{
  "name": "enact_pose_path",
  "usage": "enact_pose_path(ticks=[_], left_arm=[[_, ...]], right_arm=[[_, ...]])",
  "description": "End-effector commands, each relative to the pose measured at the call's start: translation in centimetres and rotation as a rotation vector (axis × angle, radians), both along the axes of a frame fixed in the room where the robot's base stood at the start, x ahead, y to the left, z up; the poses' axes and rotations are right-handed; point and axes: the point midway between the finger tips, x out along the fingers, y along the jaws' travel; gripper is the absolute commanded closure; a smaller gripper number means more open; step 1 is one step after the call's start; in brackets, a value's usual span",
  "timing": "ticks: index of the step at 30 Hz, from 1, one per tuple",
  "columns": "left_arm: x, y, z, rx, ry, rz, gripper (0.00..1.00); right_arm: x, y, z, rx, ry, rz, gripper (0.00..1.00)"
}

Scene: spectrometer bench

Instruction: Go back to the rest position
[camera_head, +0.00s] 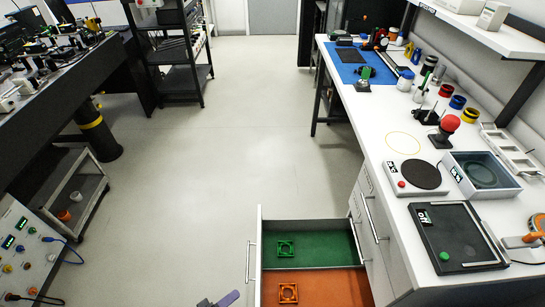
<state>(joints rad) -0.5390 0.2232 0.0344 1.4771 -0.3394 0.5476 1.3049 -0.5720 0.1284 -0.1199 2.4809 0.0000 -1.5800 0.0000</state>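Only a small grey-purple tip of my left gripper (220,300) shows at the bottom edge of the head view, just left of the open drawer. It is over the floor and apart from the drawer front. Most of it is cut off by the frame, so I cannot tell whether it is open or shut. I see nothing held in the part that shows. My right gripper is not in view.
An open drawer (258,235) sticks out from the right bench (375,125). A green square mount (286,249) lies in its green compartment, an orange mount (289,293) in its orange one. An instrument panel (25,255) stands at lower left. The middle floor is clear.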

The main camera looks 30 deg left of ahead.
Motion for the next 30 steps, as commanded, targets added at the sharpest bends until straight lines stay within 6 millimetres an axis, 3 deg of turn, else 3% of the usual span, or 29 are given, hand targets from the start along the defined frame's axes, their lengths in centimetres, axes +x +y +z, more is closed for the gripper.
enact_pose_path(ticks=[1, 7, 11, 15, 22, 26, 30], left_arm=[[1.4, -1.6, 3.2, 0.059, -0.002, -0.01, 0.64], [5.1, -5.5, 10.9, 0.385, 0.076, -0.041, 0.64], [5.6, -6.5, 15.3, 0.593, 0.159, -0.074, 0.64], [4.6, -6.6, 19.3, 0.799, 0.27, -0.142, 0.64], [0.4, -5.5, 22.6, 1.062, 0.469, -0.341, 0.64], [-2.6, -4.6, 22.7, 1.167, 0.582, -0.49, 0.64], [-5.8, -3.9, 21.4, 1.286, 0.672, -0.719, 0.64]], right_arm=[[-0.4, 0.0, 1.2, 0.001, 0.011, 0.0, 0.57], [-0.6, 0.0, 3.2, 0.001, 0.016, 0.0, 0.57], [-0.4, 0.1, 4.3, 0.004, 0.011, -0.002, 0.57], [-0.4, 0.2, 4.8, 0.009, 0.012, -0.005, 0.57], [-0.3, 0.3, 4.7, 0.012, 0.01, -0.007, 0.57], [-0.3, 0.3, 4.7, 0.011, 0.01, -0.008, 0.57], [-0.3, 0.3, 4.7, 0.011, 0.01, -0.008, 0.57]])
